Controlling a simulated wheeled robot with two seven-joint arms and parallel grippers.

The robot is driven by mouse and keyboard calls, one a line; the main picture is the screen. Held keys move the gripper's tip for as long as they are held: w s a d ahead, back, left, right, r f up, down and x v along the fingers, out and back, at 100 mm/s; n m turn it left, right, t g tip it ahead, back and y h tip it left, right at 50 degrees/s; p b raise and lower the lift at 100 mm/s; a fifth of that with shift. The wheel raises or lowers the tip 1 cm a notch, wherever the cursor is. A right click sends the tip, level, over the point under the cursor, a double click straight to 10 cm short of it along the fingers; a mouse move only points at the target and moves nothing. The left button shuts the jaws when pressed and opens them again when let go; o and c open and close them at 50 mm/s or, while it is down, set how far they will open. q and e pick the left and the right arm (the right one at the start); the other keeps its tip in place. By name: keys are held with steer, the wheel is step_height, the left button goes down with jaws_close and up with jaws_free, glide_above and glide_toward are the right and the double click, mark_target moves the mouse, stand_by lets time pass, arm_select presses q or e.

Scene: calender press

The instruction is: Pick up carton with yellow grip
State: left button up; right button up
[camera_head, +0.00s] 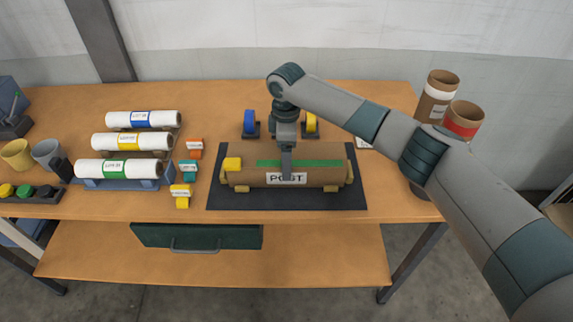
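A brown carton (325,175) with a white "POST" label and a green strip lies lengthwise on a dark mat (290,203). A yellow grip (232,164) sits at its left end. Smaller dull yellow blocks show at its lower corners. My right gripper (287,172) points down over the middle of the carton, its finger in front of the green strip and reaching the label. It is seen edge-on, so its opening and any contact are unclear. My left gripper is not in view.
White rolls (118,168) lie on a blue rack at left, beside orange, teal and yellow tagged pieces (181,196). Blue (249,122) and yellow (311,123) tape rolls stand behind the carton. Tubes (437,95) stand at right. A green drawer (197,236) is below.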

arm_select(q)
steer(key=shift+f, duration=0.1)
arm_select(e)
steer(key=shift+r, duration=0.15)
steer(key=shift+r+b, duration=0.5)
steer(key=shift+r, duration=0.1)
step_height(320, 180, up, 2)
steer(key=shift+r+b, duration=0.2)
steer(key=shift+b, duration=0.5)
steer(key=d+r+b, duration=0.1)
steer(key=d+r, duration=0.1)
steer(key=d, duration=0.1)
steer(key=w+d+r+b, duration=0.1)
steer(key=d+r, duration=0.1)
steer(key=d, duration=0.1)
steer(key=w+d+r+b, duration=0.1)
steer(key=d+r, duration=0.1)
steer(key=d, duration=0.2)
steer(key=shift+w, duration=0.2)
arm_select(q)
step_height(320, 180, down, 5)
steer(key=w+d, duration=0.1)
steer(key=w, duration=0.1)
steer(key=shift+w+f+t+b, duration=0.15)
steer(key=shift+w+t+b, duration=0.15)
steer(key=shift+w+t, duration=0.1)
arm_select(e)
steer(key=shift+w+d+r, duration=0.15)
steer(key=shift+d+r, duration=0.4)
steer(key=shift+d, duration=0.1)
